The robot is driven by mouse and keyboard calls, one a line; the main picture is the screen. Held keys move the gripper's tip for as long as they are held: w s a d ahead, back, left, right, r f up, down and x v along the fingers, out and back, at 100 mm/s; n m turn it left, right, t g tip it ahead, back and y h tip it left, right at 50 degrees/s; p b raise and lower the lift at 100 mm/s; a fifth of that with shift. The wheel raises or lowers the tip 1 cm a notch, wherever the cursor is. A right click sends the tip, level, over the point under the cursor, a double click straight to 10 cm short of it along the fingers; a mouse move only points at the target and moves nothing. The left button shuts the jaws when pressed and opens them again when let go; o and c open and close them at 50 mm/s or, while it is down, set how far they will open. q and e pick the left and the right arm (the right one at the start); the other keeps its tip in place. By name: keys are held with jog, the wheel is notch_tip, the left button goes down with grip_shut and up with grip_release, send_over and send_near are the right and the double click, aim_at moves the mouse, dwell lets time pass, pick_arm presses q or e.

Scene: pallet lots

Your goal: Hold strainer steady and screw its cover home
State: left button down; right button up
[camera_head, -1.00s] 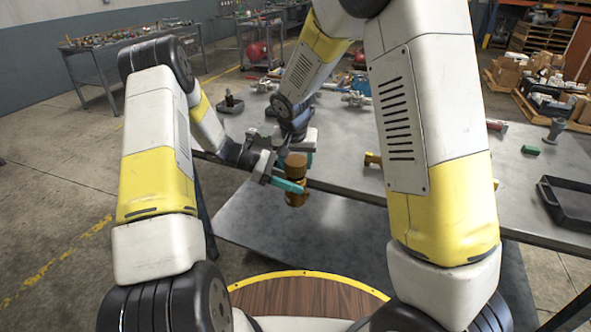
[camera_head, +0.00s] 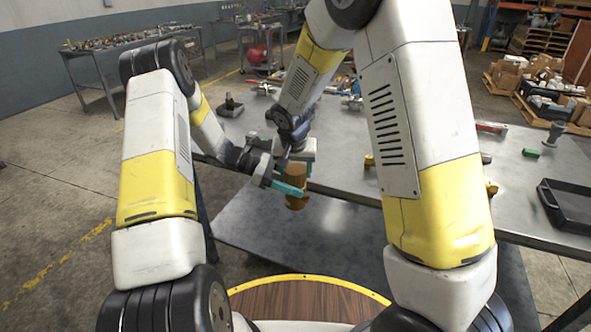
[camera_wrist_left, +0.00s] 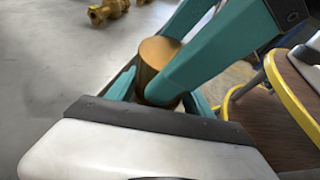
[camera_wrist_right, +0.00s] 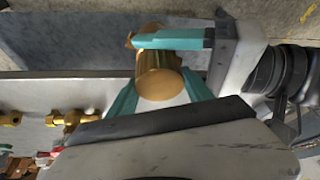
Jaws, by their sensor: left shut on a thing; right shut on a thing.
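The brass strainer (camera_head: 296,202) is held upright off the near table edge. My left gripper (camera_head: 288,188) is shut on its body from the left. The strainer's brass cover (camera_head: 297,170) sits on top, and my right gripper (camera_head: 300,163) is shut on it from above. In the right wrist view the cover's round end (camera_wrist_right: 160,86) lies between my right fingers (camera_wrist_right: 160,95), with a left finger across the body (camera_wrist_right: 151,34) beyond. The left wrist view shows a brass cylinder (camera_wrist_left: 157,54) among teal fingers. The thread and any gap are hidden.
The grey table (camera_head: 345,150) runs behind and to the right. A black tray (camera_head: 567,203), a green block (camera_head: 531,153) and a grey flanged part (camera_head: 555,132) lie at its right. Brass fittings (camera_wrist_left: 108,11) lie near the work. A small dark container (camera_head: 230,107) stands at the far left.

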jog(key=shift+f, duration=0.55)
jog(key=shift+m+h, duration=0.6)
jog(key=shift+m, duration=1.1)
jog(key=o, duration=1.5)
jog(key=shift+c, duration=0.2)
jog(key=shift+r, duration=0.15)
